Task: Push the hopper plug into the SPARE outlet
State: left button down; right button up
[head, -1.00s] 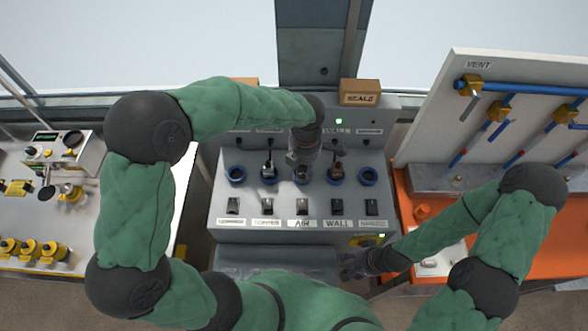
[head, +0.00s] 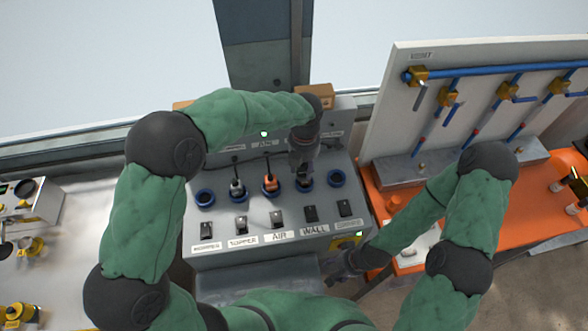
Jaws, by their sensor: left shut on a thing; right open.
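The leftmost outlet (head: 205,198) and rightmost outlet (head: 336,178) are empty. I cannot tell whether that plug is seated. My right gripper (head: 343,266) is open and empty by the panel's lower front edge.
A cardboard box (head: 314,95) sits on the panel's top behind my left gripper. To the right, an orange bench (head: 410,209) carries an upright white board (head: 390,135) with blue pipes. A white table (head: 120,222) stands to the left.

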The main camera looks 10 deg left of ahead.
pick_arm(q)
jog(key=w+d+p, duration=0.1)
jog(key=w+d, duration=0.7)
jog(key=d, duration=0.3)
jog(key=shift+d+p, duration=0.2)
jog(key=shift+p, duration=0.2)
jog(key=shift+f, duration=0.2)
jog(key=shift+f+b, duration=3.35)
jog(key=shift+f, duration=2.1)
jog(key=shift+f+b, duration=0.55)
jog(key=shift+f, duration=0.05)
jog(key=c, duration=0.6)
grip_release()
